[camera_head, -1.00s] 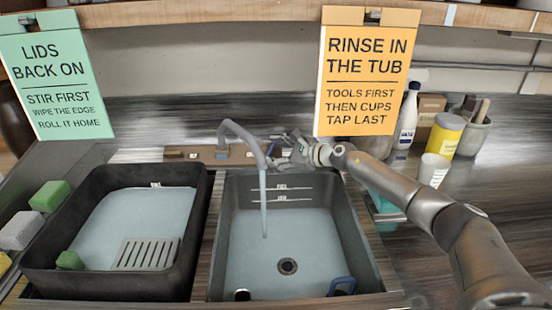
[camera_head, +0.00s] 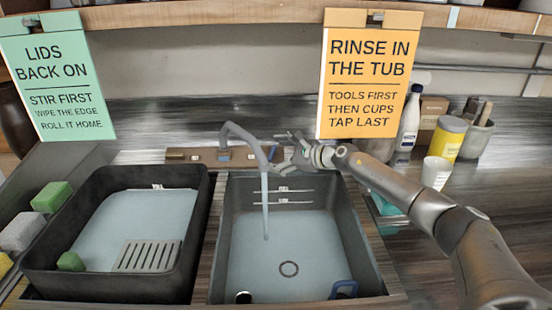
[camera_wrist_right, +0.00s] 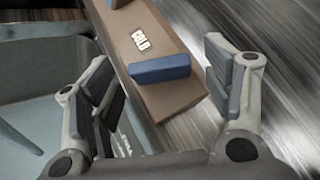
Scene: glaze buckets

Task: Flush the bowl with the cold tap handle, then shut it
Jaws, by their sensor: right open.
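A blue handle (camera_wrist_right: 160,68) sits beside a COLD label (camera_wrist_right: 142,41) on the brown tap ledge in the right wrist view. My right gripper (camera_head: 280,150) is open beside the tap. In the wrist view its fingers (camera_wrist_right: 162,90) are on either side of the blue handle, with gaps and no visible contact. My left gripper is out of view.
A black tub (camera_head: 198,225) with water and a slotted grate (camera_head: 147,256) stands left of the basin. Sponges (camera_head: 52,197) lie at far left. A white cup (camera_head: 436,172), yellow tin (camera_head: 448,138) and white bottle (camera_head: 409,120) stand behind my right arm. An orange sign (camera_head: 369,75) hangs above.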

